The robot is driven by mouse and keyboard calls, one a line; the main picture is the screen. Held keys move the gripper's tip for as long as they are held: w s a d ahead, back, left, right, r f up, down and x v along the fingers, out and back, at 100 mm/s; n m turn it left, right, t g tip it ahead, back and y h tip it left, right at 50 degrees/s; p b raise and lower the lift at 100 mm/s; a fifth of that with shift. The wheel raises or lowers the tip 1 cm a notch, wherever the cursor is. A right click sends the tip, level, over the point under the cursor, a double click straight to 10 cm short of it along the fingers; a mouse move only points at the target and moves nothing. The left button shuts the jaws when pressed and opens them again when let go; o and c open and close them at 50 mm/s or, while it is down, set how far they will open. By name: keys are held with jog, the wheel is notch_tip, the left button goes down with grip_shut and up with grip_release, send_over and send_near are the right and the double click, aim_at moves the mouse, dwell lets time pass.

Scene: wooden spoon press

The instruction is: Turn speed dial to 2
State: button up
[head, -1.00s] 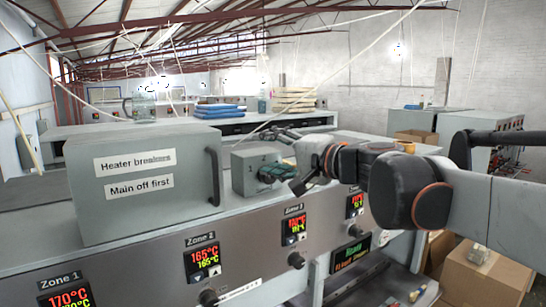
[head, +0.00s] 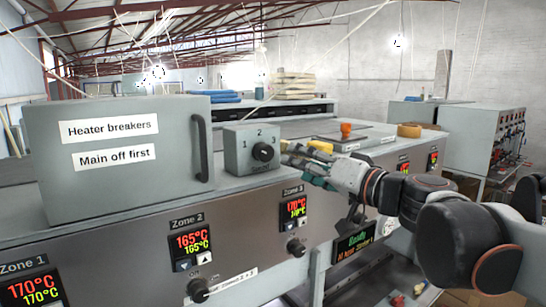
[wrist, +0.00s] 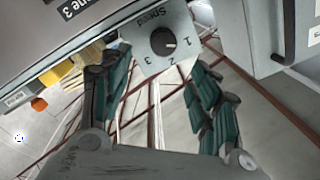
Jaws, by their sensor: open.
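The speed dial (head: 263,152) is a round black knob on a small grey box (head: 238,160) marked 1, 2 and 3. In the wrist view the knob (wrist: 163,41) shows ahead, below the word Speed in the box's own lettering. A light mark on it appears to point towards 1. My gripper (head: 300,168) is to the right of the box in the head view, apart from the knob. Its teal-padded fingers (wrist: 158,82) are spread with nothing between them, the knob beyond their tips in the wrist view.
A grey heater breaker box (head: 110,195) with a handle (head: 201,148) stands left of the dial box. Below is a panel with zone displays (head: 190,241) and black knobs (head: 199,290). An orange button (head: 346,130) and yellow blocks (head: 320,146) lie right of the dial.

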aim_at(268, 154)
jog(key=x, duration=0.5)
jog(key=p+x, duration=0.1)
jog(key=x, duration=0.4)
jog(key=shift+s+a+r, duration=0.1)
jog(key=shift+s+a, duration=0.05)
jog(key=shift+a, duration=0.15)
jog(key=shift+w+a, duration=0.3)
jog(key=shift+w, duration=0.25)
jog(key=shift+c, duration=0.5)
jog(key=c, duration=1)
